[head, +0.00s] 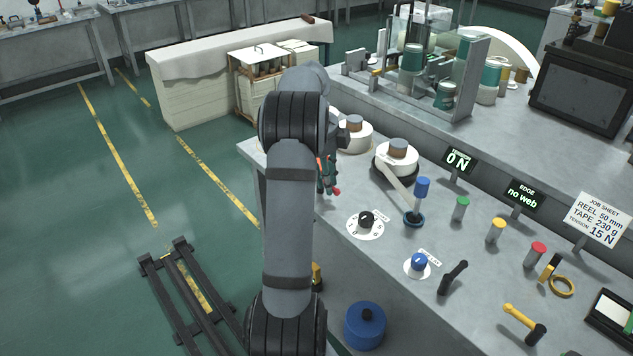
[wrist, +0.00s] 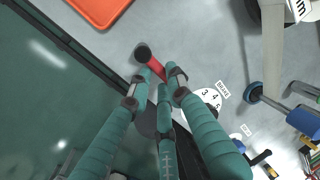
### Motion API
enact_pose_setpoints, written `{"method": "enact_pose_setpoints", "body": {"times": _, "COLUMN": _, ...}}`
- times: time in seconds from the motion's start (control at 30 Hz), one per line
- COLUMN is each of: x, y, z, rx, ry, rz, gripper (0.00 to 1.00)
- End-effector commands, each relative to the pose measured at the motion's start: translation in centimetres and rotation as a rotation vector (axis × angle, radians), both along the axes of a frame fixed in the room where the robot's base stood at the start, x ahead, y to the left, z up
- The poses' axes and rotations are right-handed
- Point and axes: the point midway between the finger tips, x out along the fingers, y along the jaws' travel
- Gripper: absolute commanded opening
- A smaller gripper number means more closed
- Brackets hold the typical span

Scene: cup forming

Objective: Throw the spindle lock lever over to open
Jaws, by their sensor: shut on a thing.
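A red lever (wrist: 153,62) with a dark round end shows in the wrist view, beside the bench's edge; I take it for the spindle lock lever. My gripper (wrist: 160,76) has its teal fingers closed around the red bar, with the dark end sticking out beyond them. In the head view my gripper (head: 325,176) is at the bench's left edge, mostly behind my arm, and a bit of red (head: 337,191) shows by its fingers. The lever's pivot and lower part are hidden by the fingers.
A brake dial (head: 366,220) and a white reel with a pale arm (head: 397,157) stand to the right of my gripper. A blue-topped roller (head: 421,190) and a second, blue dial (head: 418,262) are farther right. An orange tray (wrist: 100,8) lies near the fingers.

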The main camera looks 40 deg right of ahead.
Motion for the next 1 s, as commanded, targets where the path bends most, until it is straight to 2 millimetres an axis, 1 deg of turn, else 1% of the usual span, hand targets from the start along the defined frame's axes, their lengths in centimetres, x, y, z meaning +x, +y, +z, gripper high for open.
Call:
{"method": "enact_pose_setpoints", "body": {"times": 0.37, "x": -0.06, "y": -0.09, "z": 0.08, "rx": 0.0, "ry": -0.002, "rz": -0.011, "gripper": 0.0}}
{"method": "enact_pose_setpoints", "body": {"times": 0.4, "x": -0.06, "y": -0.09, "z": 0.08, "rx": 0.0, "ry": -0.002, "rz": -0.011, "gripper": 0.2}}
{"method": "enact_pose_setpoints", "body": {"times": 0.7, "x": -0.07, "y": -0.08, "z": 0.04, "rx": 0.0, "ry": -0.001, "rz": -0.008, "gripper": 0.37}}
{"method": "enact_pose_setpoints", "body": {"times": 1.0, "x": -0.05, "y": -0.06, "z": 0.13, "rx": 0.0, "ry": -0.001, "rz": -0.008, "gripper": 0.38}}
